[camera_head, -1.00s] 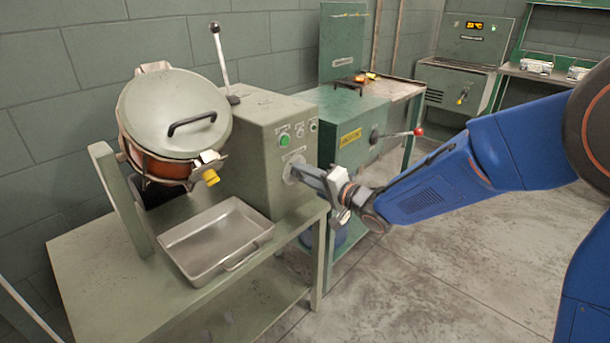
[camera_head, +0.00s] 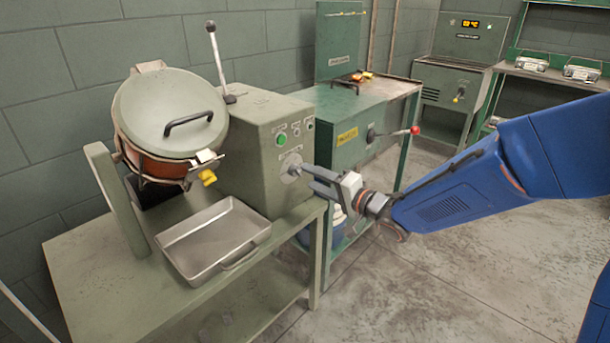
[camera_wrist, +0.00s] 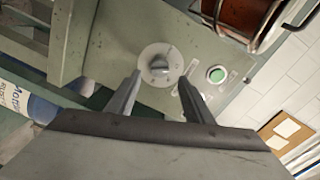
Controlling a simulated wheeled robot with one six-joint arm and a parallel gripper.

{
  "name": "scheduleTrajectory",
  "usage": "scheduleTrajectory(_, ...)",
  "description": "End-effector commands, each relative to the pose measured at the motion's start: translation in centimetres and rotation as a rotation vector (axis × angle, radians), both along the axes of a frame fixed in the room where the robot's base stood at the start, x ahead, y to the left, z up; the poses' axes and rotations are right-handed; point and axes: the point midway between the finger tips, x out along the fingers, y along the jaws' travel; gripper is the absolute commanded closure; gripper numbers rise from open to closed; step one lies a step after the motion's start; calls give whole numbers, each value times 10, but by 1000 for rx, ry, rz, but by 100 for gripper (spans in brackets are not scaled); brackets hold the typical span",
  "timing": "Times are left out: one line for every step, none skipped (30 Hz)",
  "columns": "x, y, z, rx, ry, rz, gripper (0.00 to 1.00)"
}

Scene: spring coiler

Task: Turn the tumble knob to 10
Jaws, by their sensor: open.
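The tumble knob (camera_wrist: 159,67) sits on a pale round dial on the grey-green control box. In the wrist view it shows ahead of my fingertips, a little above the space between them. In the head view the dial (camera_head: 290,167) is on the box's right face, below the green button (camera_head: 281,139). My gripper (camera_head: 306,176) is open, its two fingers pointing at the dial. In the wrist view my gripper (camera_wrist: 158,90) has its fingers spread on either side below the knob, apart from it. The dial's numbers are too small to read.
A lidded drum (camera_head: 170,115) is mounted left of the box, with a metal tray (camera_head: 213,240) below it on the bench. A green machine with a red-tipped lever (camera_head: 414,130) stands behind my gripper. The floor (camera_head: 430,280) at right is clear.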

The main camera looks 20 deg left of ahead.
Motion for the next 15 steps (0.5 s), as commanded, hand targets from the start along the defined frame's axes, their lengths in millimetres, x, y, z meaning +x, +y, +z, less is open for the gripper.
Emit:
scheduleTrajectory(-4,-10,1,1,0,-2,53)
scheduleTrajectory(-7,-16,2,1,0,-3,53)
scheduleTrajectory(-10,-24,2,2,0,-3,53)
scheduleTrajectory(-12,-29,2,1,1,-2,53)
scheduleTrajectory(-15,-34,3,1,1,-2,53)
scheduleTrajectory(-18,-42,4,1,-1,-3,53)
scheduleTrajectory(-20,-48,3,0,0,-3,53)
scheduleTrajectory(-23,-53,4,0,0,-3,53)
scheduleTrajectory(-27,-60,5,1,-2,-2,53)
scheduleTrajectory(-29,-65,5,2,-1,-3,53)
scheduleTrajectory(-31,-71,5,1,-1,-3,53)
scheduleTrajectory(-34,-77,6,1,-2,-2,53)
scheduleTrajectory(-36,-81,6,1,-1,-3,53)
scheduleTrajectory(-38,-86,6,1,0,-3,53)
scheduleTrajectory(-41,-91,6,1,1,-2,53)
